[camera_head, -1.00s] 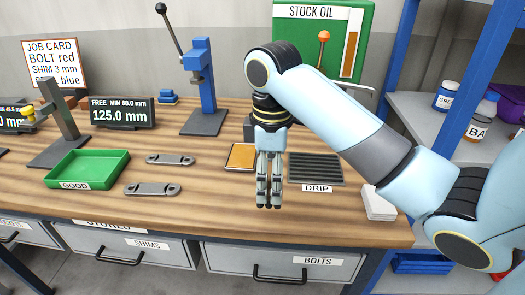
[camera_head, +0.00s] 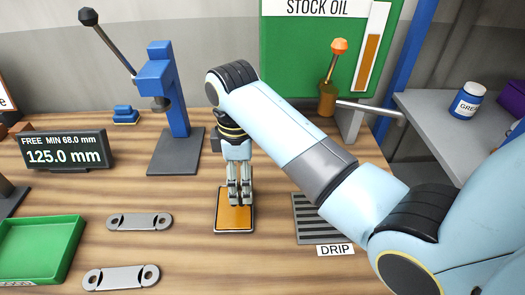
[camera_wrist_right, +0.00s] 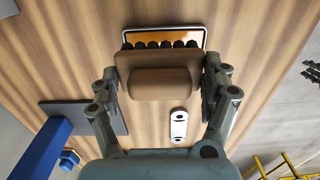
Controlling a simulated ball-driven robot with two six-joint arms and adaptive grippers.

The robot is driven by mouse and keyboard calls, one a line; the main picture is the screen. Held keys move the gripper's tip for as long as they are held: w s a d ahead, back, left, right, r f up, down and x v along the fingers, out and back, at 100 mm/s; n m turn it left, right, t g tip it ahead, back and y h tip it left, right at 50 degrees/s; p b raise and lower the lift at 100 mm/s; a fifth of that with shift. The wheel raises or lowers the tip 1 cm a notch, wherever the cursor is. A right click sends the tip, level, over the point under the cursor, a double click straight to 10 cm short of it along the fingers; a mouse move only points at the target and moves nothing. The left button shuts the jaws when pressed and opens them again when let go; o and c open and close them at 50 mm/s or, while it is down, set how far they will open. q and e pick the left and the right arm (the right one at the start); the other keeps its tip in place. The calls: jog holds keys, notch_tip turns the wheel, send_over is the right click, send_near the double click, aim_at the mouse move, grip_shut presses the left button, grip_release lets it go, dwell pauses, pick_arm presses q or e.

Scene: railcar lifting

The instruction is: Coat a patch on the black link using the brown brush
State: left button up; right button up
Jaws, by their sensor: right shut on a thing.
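My right gripper (camera_head: 240,200) points down over the orange-filled tray (camera_head: 222,222). In the right wrist view the gripper (camera_wrist_right: 163,90) is shut on the brown brush (camera_wrist_right: 160,84). The brush's black bristles overlap the metal-rimmed tray (camera_wrist_right: 205,36); I cannot tell whether they touch the orange surface. The gripper hides the brush in the head view. Two flat links with holes lie left of the tray: a rear link (camera_head: 140,222) and a front link (camera_head: 121,278). Both look grey, not black. One link (camera_wrist_right: 179,125) shows in the wrist view. A dark fingered shape at that view's right edge may be my left gripper (camera_wrist_right: 312,70).
A slotted drip rack (camera_head: 309,228) lies right of the tray. A green bin (camera_head: 78,236) stands at left. A blue lever press (camera_head: 176,110) and a gauge display (camera_head: 64,150) stand behind the links. The green stock oil board (camera_head: 300,50) is at the back.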

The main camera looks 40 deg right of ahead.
jog(key=shift+w+a+r, duration=0.2)
jog(key=shift+a+r, duration=0.15)
jog(key=shift+a, duration=0.1)
jog(key=shift+w+a+r, duration=0.15)
jog(key=shift+a+r, duration=0.15)
jog(key=shift+a, duration=0.15)
jog(key=shift+s+a, duration=0.1)
jog(key=shift+a, duration=0.15)
jog(key=shift+f, duration=0.45)
notch_tip(320, 180, down, 4)
jog(key=shift+f, duration=0.1)
jog(key=shift+d+f, duration=0.1)
jog(key=shift+f, duration=0.15)
pick_arm(q)
jog(key=shift+s+a+r, duration=0.1)
jog(key=shift+s+r, duration=0.1)
jog(key=shift+s, duration=0.35)
jog(key=shift+s+a+r, duration=0.1)
jog(key=shift+s+r, duration=0.05)
jog(key=shift+s, duration=0.35)
jog(key=shift+w+f, duration=0.1)
jog(key=shift+f, duration=0.1)
pick_arm(e)
jog(key=shift+f, duration=0.5)
pick_arm(q)
jog(key=shift+a+r, duration=0.1)
jog(key=shift+r, duration=0.1)
pick_arm(e)
jog(key=shift+f, duration=0.1)
